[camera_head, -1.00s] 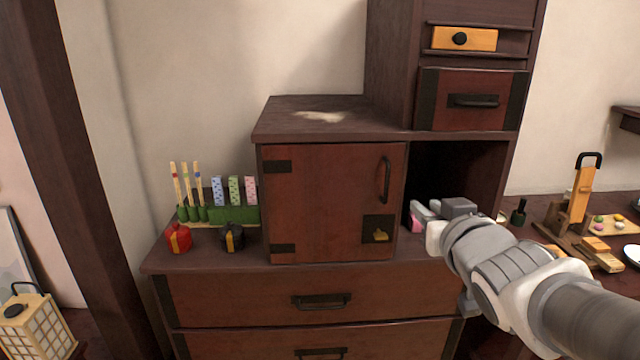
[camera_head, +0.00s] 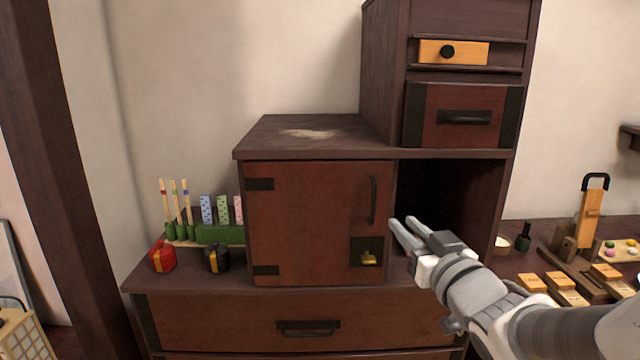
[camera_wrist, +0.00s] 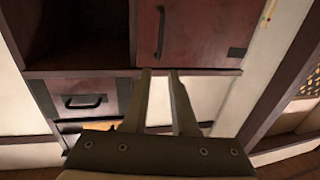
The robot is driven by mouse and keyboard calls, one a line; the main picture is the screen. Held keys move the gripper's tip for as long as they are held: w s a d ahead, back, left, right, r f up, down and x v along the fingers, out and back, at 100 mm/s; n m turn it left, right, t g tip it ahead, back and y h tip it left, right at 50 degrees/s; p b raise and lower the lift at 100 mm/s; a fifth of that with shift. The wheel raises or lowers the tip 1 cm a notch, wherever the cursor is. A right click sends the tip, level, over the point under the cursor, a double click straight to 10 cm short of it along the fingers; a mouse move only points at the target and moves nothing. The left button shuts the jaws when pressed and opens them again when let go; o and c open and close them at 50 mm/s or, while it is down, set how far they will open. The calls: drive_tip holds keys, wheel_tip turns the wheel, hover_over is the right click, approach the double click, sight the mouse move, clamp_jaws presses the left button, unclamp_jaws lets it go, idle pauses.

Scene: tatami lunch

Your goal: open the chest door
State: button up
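The chest door (camera_head: 310,220) is a red-brown panel with black corner plates, and it is closed. Its dark vertical handle (camera_head: 373,200) is near the right edge, above a black lock plate with a brass piece (camera_head: 369,258). In the wrist view the door (camera_wrist: 195,35) and its handle (camera_wrist: 161,30) appear beyond the fingers. My gripper (camera_head: 404,232) is in front of the open compartment, just right of the door, apart from the handle. In the wrist view its two fingers (camera_wrist: 163,95) are spread with nothing between them.
The chest (camera_head: 300,138) has an open dark compartment (camera_head: 450,195) right of the door and drawers above and below. Wooden blocks (camera_head: 560,285) lie on the right.

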sight(375, 195)
drive_tip(key=w+a, duration=0.1)
drive_tip(key=w, duration=0.4)
drive_tip(key=w+a, duration=0.1)
drive_tip(key=w, duration=0.8)
drive_tip(key=shift+w+a, duration=0.4)
clamp_jaws()
idle(0.8)
